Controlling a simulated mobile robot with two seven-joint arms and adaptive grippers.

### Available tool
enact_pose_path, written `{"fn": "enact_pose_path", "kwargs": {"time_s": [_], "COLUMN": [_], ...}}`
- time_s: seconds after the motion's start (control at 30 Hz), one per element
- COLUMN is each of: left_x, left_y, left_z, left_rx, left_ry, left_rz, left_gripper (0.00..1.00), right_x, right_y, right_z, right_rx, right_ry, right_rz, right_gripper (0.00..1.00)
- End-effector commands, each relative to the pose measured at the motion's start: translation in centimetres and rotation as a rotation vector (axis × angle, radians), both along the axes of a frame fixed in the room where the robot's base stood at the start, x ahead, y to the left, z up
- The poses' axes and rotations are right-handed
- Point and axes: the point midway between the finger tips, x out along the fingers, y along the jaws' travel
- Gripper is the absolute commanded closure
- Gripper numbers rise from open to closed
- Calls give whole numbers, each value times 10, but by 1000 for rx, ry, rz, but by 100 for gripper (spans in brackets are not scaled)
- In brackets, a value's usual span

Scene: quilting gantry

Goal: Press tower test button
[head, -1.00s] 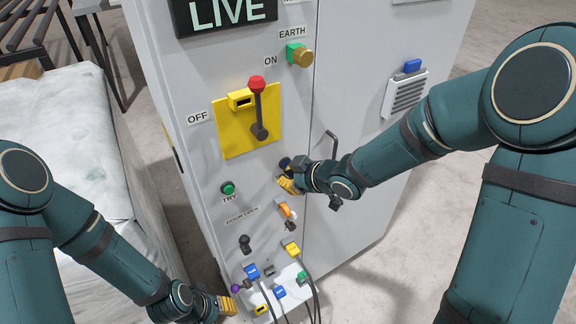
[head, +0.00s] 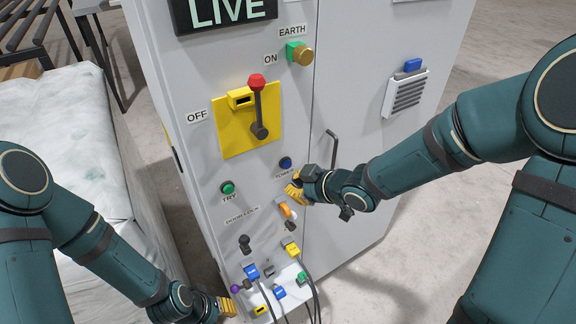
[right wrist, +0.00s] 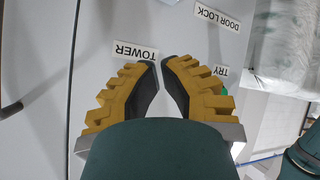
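The tower button is the round blue button (head: 285,163) above the TOWER label (head: 284,174) on the grey cabinet. My right gripper (head: 291,192) is just below and slightly right of the button, apart from it. In the right wrist view its yellow fingers (right wrist: 161,65) have their tips almost together with nothing between them, close to the TOWER label (right wrist: 135,51). The button is hidden in that view. My left gripper (head: 232,303) is low by the cabinet's bottom left; its fingers are too small to judge.
The display (head: 222,10) reads LIVE. A red-knobbed lever (head: 258,108) stands on a yellow plate. A bent door handle (head: 333,147) sticks out.

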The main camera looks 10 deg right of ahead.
Motion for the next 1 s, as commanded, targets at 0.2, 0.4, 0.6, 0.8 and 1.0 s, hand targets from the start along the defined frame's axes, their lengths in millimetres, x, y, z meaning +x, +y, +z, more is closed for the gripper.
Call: {"fn": "enact_pose_path", "kwargs": {"time_s": [0.2,0.4,0.6,0.8,1.0], "left_x": [0,0,0,0,0], "left_y": [0,0,0,0,0], "left_z": [-1,-2,-2,-2,-2], "left_rx": [0,0,0,0,0], "left_ry": [0,0,0,0,0], "left_rz": [0,0,0,0,0], "left_gripper": [62,62,62,62,62], "right_x": [-19,-29,-30,-30,-30], "right_y": [-7,-11,-11,-11,-11], "right_z": [0,0,0,0,0], "right_rx": [0,0,-1,-1,-1], "right_ry": [0,0,0,0,0], "right_rz": [-1,0,1,1,1], "right_gripper": [100,100,100,100,100]}}
